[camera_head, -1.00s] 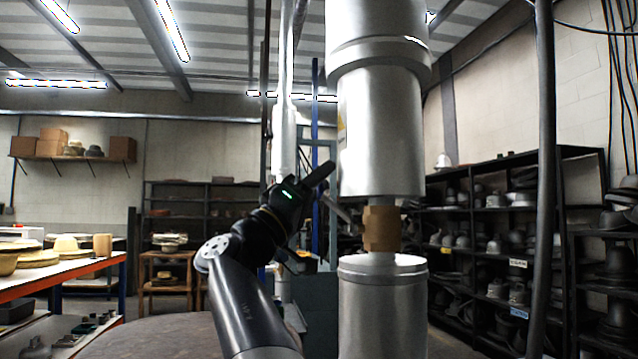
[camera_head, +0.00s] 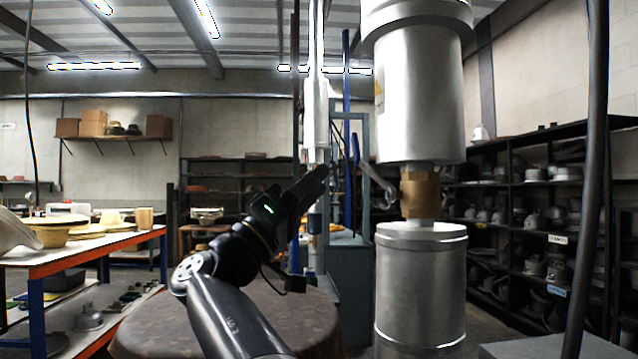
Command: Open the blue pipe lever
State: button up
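My gripper (camera_head: 316,182) is dark, points up and to the right, and is seen from the side in the middle of the head view. Its fingers overlap, so I cannot tell whether they are open. A small blue piece (camera_head: 356,149), possibly the lever handle, shows just right of the gripper tip, by a thin blue upright pipe (camera_head: 346,85). A grey metal arm (camera_head: 377,187) slants down from near it toward the brass fitting (camera_head: 420,194). The gripper appears apart from the blue piece, but its depth is unclear.
A large silver pipe (camera_head: 419,95) and a lower silver cylinder (camera_head: 421,285) stand close on the right. A dark post (camera_head: 596,180) stands further right. A round table (camera_head: 215,325) is below my arm. A workbench (camera_head: 90,245) with hats is at left, black shelves (camera_head: 530,215) at right.

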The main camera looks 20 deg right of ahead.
jog(key=shift+w+r+p, duration=0.2)
jog(key=shift+r+p, duration=0.15)
jog(key=shift+p, duration=0.2)
jog(key=c, duration=0.3)
jog(key=w+r+n+y+p, duration=0.1)
jog(key=p, duration=0.3)
jog(key=w+r+n+y+p, duration=0.1)
jog(key=w+n+p, duration=0.1)
jog(key=p, duration=0.2)
jog(key=shift+d+r+p, duration=0.25)
jog(key=shift+d+p, duration=0.05)
jog(key=shift+p, duration=0.05)
grip_shut()
jog(key=w+a+r+n+g+y+p, duration=0.35)
jog(key=n+y+p, duration=0.55)
jog(key=p, duration=1.7)
jog(key=s+d+n+h+p, duration=0.2)
jog(key=s+d+p, duration=0.1)
jog(key=d, duration=0.6)
jog(key=shift+s+d+f+g, duration=0.2)
jog(key=shift+d+f+g, duration=0.15)
jog(key=shift+f, duration=0.1)
